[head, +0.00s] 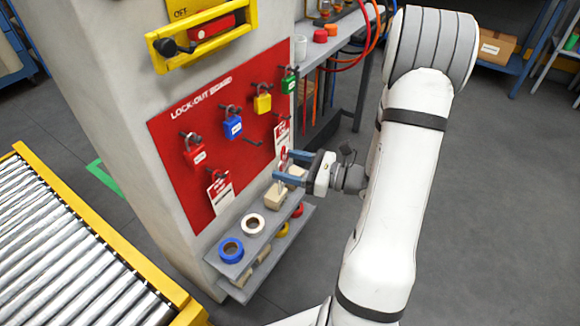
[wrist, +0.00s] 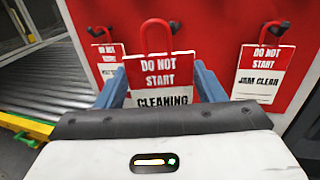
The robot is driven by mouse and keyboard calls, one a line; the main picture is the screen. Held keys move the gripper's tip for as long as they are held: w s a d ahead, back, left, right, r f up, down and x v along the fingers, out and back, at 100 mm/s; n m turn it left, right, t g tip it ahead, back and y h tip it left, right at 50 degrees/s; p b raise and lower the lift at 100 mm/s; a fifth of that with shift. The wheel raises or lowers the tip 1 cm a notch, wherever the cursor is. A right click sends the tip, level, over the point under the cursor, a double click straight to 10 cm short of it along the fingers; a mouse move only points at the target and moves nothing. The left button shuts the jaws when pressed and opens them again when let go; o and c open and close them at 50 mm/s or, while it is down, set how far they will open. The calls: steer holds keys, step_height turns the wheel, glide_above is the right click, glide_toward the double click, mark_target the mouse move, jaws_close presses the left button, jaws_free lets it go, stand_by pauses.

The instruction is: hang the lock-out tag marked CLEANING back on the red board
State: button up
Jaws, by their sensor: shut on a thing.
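The CLEANING tag (wrist: 160,72), red and white with a red loop on top, stands upright between the blue fingers of my gripper (wrist: 160,88) in the wrist view. In the head view my gripper (head: 287,168) is shut on it in front of the lower right of the red board (head: 175,140), apart from the board; the tag is mostly hidden there. A bare peg (head: 253,141) shows on the board between two hanging tags. The JAM CLEAR tag (wrist: 262,72) hangs at right in the wrist view; another tag (wrist: 108,60) hangs at left, partly covered.
Red, blue, yellow and green padlocks (head: 232,125) hang along the upper board. A grey shelf (head: 235,272) below carries tape rolls and a tan block. A roller conveyor (head: 70,250) stands at left, a workbench (head: 335,45) behind. Open floor lies at right.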

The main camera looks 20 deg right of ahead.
steer(key=shift+w+a+f+b, duration=0.2)
steer(key=shift+w+a, duration=0.6)
steer(key=shift+w, duration=0.3)
steer(key=shift+w+a+f+b, duration=0.1)
steer(key=shift+w+a+b, duration=0.1)
steer(key=shift+w+a, duration=0.8)
steer(key=shift+w+a+f+b, duration=0.1)
steer(key=shift+w+a+b, duration=0.1)
steer(key=shift+w+a, duration=0.75)
steer(key=shift+w+f+b, duration=0.35)
steer(key=shift+w+f, duration=0.25)
steer(key=shift+w, duration=0.1)
steer(key=o, duration=1)
steer(key=shift+o, duration=0.2)
